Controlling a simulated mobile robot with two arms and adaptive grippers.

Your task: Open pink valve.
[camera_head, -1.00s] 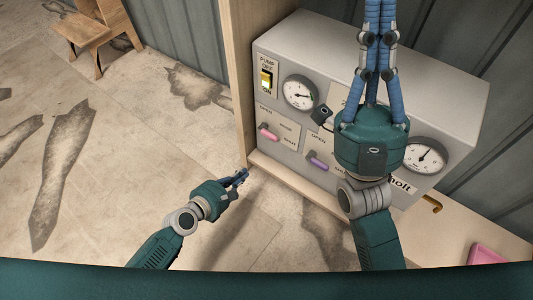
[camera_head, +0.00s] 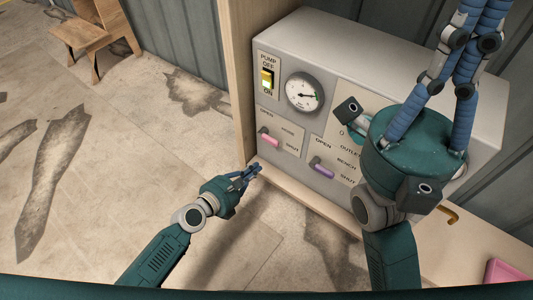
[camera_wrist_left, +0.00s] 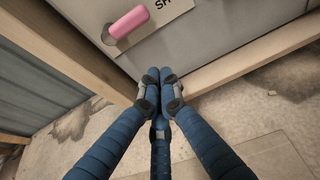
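The pink valve handle (camera_head: 269,140) is on the lower left of the grey panel, pointing right and slightly down towards its SHUT label. It also shows at the top of the left wrist view (camera_wrist_left: 129,22). My left gripper (camera_head: 255,170) is below the pink handle in the head view, its blue fingers drawn together and holding nothing. In the left wrist view its fingertips (camera_wrist_left: 160,76) are just below the handle, apart from it. My right gripper (camera_head: 484,8) points up in front of the panel's right side. Its blue fingers are close together, with the tips cut off by the frame.
A purple valve handle (camera_head: 321,166) sits right of the pink one. The pump switch (camera_head: 267,79) and a gauge (camera_head: 304,92) are above. A wooden post (camera_head: 241,85) stands left of the panel, and a wooden ledge (camera_head: 315,198) runs below. A pink object (camera_head: 508,271) lies lower right.

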